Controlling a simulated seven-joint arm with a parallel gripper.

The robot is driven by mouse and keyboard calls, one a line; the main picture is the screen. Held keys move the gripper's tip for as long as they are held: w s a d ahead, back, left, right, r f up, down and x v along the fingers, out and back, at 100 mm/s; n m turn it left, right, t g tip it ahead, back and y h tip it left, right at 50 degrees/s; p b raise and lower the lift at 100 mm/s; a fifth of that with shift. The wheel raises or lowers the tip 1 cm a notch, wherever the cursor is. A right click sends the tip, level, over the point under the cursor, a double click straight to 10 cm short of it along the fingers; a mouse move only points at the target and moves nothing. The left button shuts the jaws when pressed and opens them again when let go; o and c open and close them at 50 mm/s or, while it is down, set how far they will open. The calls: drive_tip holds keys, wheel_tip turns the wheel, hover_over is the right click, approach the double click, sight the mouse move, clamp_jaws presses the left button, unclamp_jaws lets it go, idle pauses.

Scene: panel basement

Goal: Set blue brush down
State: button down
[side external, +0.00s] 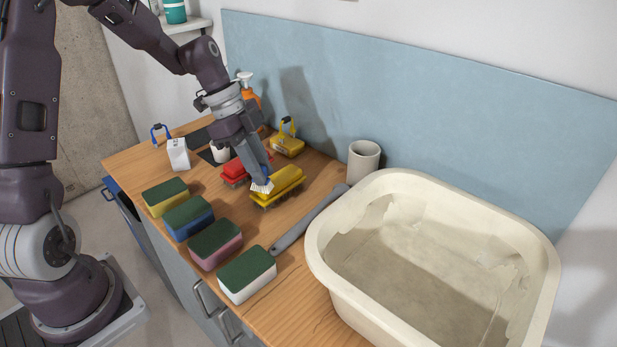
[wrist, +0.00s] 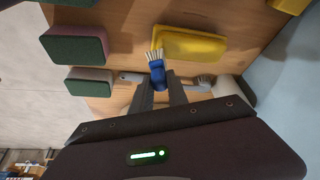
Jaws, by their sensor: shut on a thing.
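The blue brush (side external: 266,172) has a blue body and pale bristles, which point down in the side view. My gripper (side external: 257,174) is shut on it, low over the counter between the red brush (side external: 236,170) and the yellow brush (side external: 277,185). In the wrist view, the blue brush (wrist: 158,79) sits between the fingertips of my gripper (wrist: 160,88), bristles facing away from the palm. The bristles overlap the yellow brush's left end in the side view. I cannot tell whether they touch it or the counter.
Several green-topped sponges (side external: 215,241) line the wooden counter's (side external: 305,315) front edge. A beige cup (side external: 363,160), a yellow caddy-like object (side external: 287,145) and an orange bottle (side external: 251,98) stand behind.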

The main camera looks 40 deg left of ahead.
drive_tip(key=s+a, duration=0.5)
drive_tip(key=a, duration=0.7)
drive_tip(key=w+a+r+n+t+y, duration=0.1)
drive_tip(key=w+a+n, duration=0.3)
drive_tip(key=a, duration=0.4)
drive_tip(key=w+a+r+n+t+y, duration=0.1)
drive_tip(key=w+a+n+y, duration=0.15)
drive_tip(key=a+n, duration=0.4)
drive_tip(key=w+a+r+n+t, duration=0.1)
drive_tip(key=w+a+n, duration=0.25)
drive_tip(key=a, duration=0.65)
drive_tip(key=shift+y, duration=0.25)
drive_tip(key=f, duration=0.6)
drive_tip(key=w+f, duration=0.1)
drive_tip(key=f, duration=0.2)
drive_tip(key=shift+f, duration=0.35)
drive_tip(key=shift+f, duration=0.15)
drive_tip(key=c, duration=1.3)
unclamp_jaws()
